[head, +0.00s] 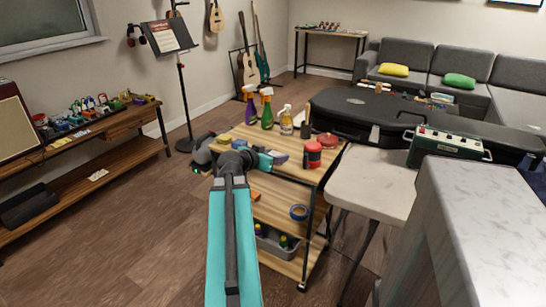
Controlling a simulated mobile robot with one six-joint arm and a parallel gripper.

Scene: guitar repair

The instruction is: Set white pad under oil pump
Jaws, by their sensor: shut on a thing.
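My arm reaches over the wooden cart (262,139). My gripper (281,157) is small and dark at the arm's end, low over the cart top. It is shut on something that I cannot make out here. An amber bottle with a white pump top (286,121), which may be the oil pump, stands upright on the cart behind my gripper. I cannot pick out a white pad; my arm covers part of the cart top.
A red-and-dark can (313,154) stands at the cart's right edge. A pale table (372,185) is at the right. The floor at left is open.

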